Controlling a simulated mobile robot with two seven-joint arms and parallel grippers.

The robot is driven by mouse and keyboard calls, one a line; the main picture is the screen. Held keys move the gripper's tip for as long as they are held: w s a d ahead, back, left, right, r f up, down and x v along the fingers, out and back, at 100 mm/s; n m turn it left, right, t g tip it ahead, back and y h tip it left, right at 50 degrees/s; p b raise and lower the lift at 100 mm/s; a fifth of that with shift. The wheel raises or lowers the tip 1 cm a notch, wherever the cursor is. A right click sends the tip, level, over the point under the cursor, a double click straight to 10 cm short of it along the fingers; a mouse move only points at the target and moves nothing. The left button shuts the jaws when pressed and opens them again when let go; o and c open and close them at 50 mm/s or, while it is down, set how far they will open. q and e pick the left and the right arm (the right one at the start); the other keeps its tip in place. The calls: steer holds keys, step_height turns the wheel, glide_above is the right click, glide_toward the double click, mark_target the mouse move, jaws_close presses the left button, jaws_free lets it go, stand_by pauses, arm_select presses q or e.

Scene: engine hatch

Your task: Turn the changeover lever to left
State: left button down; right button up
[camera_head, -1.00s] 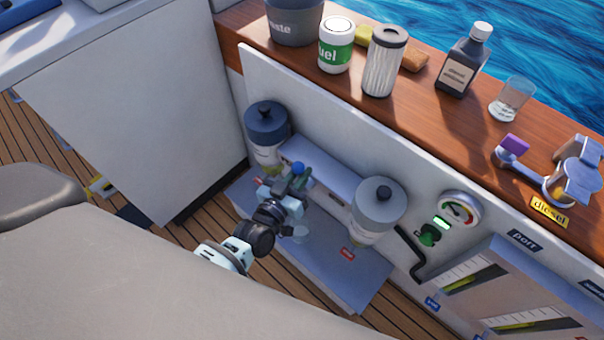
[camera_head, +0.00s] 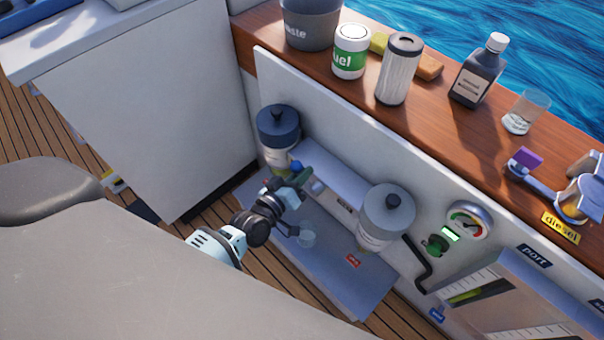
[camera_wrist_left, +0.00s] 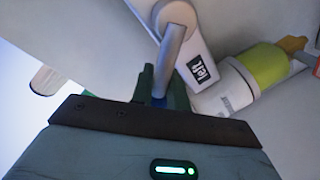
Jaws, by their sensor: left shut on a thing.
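The changeover lever is a grey metal rod (camera_wrist_left: 172,60) with a blue knob (camera_head: 296,166). It sits on a grey valve body (camera_wrist_left: 190,40) between the two filter units. In the left wrist view the rod runs from its hub down between my left gripper's dark green fingers. My left gripper (camera_head: 291,182) is shut on the lever near the knob. In the head view the lever leans toward the left filter (camera_head: 278,128). A black "left" label (camera_wrist_left: 202,68) is on the valve body. The fingers hide part of the rod. My right gripper is not in view.
The right filter (camera_head: 387,212) with a grey top stands right of the lever. A clear cup (camera_head: 307,235) is on the grey shelf (camera_head: 345,285) below. A gauge (camera_head: 468,220) is on the panel. Bottles and a filter cartridge (camera_head: 399,70) stand on the wooden ledge above.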

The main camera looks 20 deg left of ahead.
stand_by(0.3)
arm_select(q)
steer(key=c, duration=1.4)
jaws_free()
steer(key=shift+c, duration=0.2)
steer(key=f+p+v, duration=0.1)
steer(key=v, duration=0.6)
steer(key=shift+s+r, duration=0.4)
steer(key=shift+r, duration=0.1)
steer(key=shift+a, duration=0.15)
